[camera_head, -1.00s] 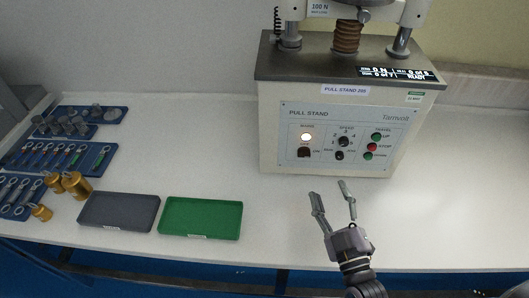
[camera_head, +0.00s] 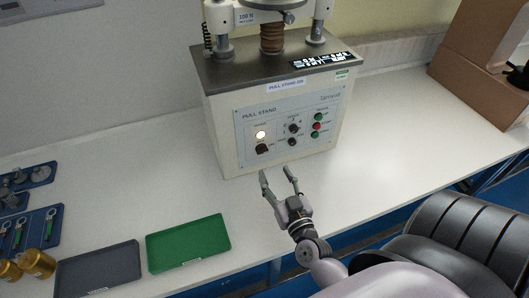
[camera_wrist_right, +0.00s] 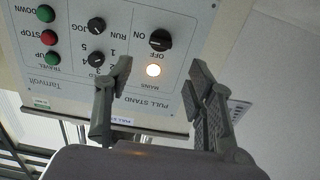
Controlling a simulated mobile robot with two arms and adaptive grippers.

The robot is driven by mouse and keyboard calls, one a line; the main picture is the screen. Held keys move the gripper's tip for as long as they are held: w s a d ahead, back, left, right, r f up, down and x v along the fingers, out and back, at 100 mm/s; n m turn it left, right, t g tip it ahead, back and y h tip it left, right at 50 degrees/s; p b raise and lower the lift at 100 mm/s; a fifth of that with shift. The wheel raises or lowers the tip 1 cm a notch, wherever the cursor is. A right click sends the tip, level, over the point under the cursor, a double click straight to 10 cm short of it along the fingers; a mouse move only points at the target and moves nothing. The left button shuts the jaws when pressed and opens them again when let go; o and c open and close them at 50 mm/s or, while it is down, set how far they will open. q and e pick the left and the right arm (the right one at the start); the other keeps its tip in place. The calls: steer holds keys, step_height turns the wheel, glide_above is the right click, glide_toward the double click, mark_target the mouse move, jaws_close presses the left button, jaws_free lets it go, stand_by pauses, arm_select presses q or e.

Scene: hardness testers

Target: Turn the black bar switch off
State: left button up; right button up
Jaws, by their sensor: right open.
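The black bar switch (camera_head: 262,149) is on the lower left of the pull stand's front panel, below a lit white lamp (camera_head: 260,134). In the right wrist view, the switch (camera_wrist_right: 161,40) shows upside down beside its ON and OFF marks, with the lit lamp (camera_wrist_right: 153,70) near it. Its bar seems to lie toward ON. My right gripper (camera_head: 277,174) is open and empty, in front of and below the panel, apart from the switch. In the wrist view, its fingers (camera_wrist_right: 159,75) stand spread on either side of the lamp. My left gripper is out of view.
The pull stand (camera_head: 225,125) stands on the white bench (camera_head: 395,140). A green tray (camera_head: 188,242) and a dark grey tray (camera_head: 98,268) lie to the left. Brass weights (camera_head: 36,262) are farther left. A brown box (camera_head: 480,65) stands at the right.

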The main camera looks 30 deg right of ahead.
mark_target(263, 152)
steer(key=p+x, duration=0.1)
steer(key=x, duration=0.7)
steer(key=shift+w, duration=0.35)
steer(key=shift+c, duration=0.5)
steer(key=c, duration=1.1)
